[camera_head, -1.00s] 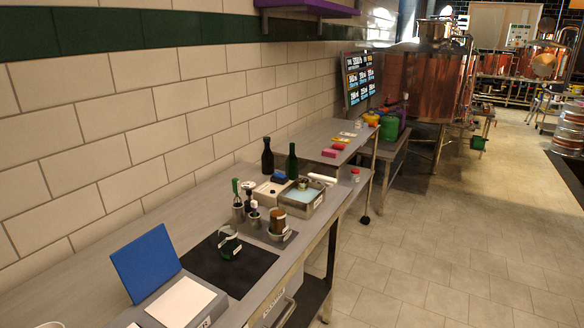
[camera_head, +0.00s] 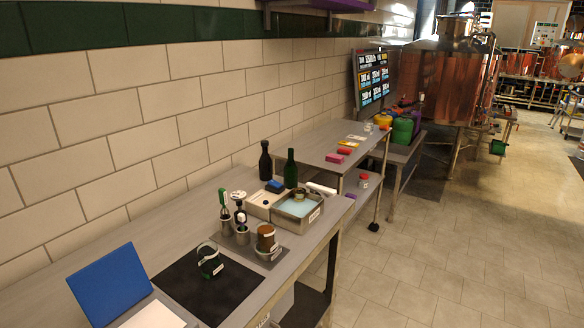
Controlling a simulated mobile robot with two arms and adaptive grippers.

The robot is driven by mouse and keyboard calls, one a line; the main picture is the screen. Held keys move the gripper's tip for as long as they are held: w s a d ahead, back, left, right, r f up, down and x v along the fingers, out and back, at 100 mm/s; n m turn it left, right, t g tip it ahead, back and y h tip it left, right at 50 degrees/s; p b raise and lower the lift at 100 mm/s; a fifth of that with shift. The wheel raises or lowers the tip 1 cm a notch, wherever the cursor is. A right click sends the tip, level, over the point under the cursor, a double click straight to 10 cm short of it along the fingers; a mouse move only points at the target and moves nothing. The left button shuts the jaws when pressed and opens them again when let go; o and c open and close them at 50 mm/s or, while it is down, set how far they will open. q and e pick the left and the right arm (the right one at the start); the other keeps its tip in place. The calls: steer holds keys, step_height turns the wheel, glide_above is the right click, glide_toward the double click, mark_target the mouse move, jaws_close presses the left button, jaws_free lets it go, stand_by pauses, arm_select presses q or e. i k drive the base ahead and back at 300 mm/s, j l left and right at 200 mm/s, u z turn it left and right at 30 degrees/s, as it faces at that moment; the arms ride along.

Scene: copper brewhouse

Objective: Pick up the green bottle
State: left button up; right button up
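The green bottle (camera_head: 291,170) stands upright on the metal counter (camera_head: 160,228), close to the tiled wall. A darker, nearly black bottle (camera_head: 265,162) stands just to its left. A metal tray (camera_head: 299,222) with light blue content sits in front of the green bottle and hides its base. A pale box (camera_head: 262,206) with a blue item on it is in front of the dark bottle. Neither of my grippers is in view.
A black mat (camera_head: 208,287) with a dark green-banded object, a brown jar (camera_head: 266,238) and metal cups with tools occupy the near counter. A blue panel (camera_head: 108,282) stands at lower left. A second table (camera_head: 325,146) stands beyond. The tiled floor (camera_head: 450,250) at right is clear.

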mark_target(290, 169)
steer(key=i+l+u, duration=0.1)
steer(key=i+l, duration=0.4)
steer(key=l, duration=0.15)
steer(key=i+l+u, duration=0.15)
steer(key=i+l, duration=0.3)
steer(key=l, duration=0.25)
steer(key=i+l+u, duration=0.15)
steer(key=l, duration=0.2)
steer(key=i+l, duration=0.25)
steer(key=l, duration=0.15)
steer(key=i+j+u, duration=0.05)
